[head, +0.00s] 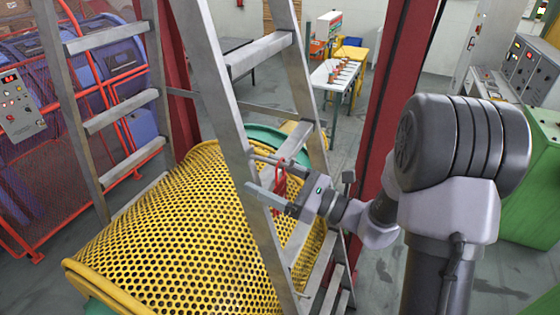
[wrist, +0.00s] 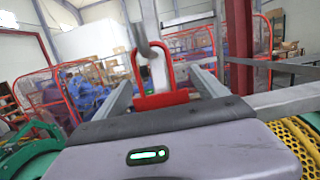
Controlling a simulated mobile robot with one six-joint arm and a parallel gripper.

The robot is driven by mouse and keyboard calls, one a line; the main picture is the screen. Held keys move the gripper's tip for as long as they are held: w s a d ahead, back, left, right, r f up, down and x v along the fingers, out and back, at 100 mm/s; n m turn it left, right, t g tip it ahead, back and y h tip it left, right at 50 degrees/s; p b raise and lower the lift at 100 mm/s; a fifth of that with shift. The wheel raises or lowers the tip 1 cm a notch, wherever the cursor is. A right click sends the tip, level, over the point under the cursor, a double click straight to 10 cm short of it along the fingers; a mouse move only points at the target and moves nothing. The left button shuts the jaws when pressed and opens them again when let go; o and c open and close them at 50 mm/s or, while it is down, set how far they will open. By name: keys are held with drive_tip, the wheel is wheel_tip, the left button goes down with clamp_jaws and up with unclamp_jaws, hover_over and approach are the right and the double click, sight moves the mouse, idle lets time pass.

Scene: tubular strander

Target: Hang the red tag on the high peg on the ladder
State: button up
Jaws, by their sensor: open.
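The red tag (head: 279,184), a block with an open loop on top, shows upright in the wrist view (wrist: 160,99). It is between the two fingers of my gripper (head: 258,174), with a gap on each side. My gripper is open in the wrist view (wrist: 160,78) too. A grey peg (wrist: 144,38) curves down at the top of the tag's loop, and the tag appears to hang from it. I cannot tell for sure that they touch. The grey ladder (head: 232,130) stands right at my fingertips in the head view, its rail close behind the tag.
A yellow perforated guard (head: 190,235) lies behind and below the ladder. A dark red post (head: 392,110) stands close behind my arm. A white table (head: 337,75) with small items is farther back. A green cabinet (head: 528,195) is at the right.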

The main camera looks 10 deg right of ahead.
drive_tip(key=shift+b+v, duration=2.15)
drive_tip(key=shift+v, duration=1.8)
drive_tip(key=shift+s+d+f, duration=0.1)
drive_tip(key=shift+s+d, duration=0.2)
drive_tip(key=shift+d, duration=0.1)
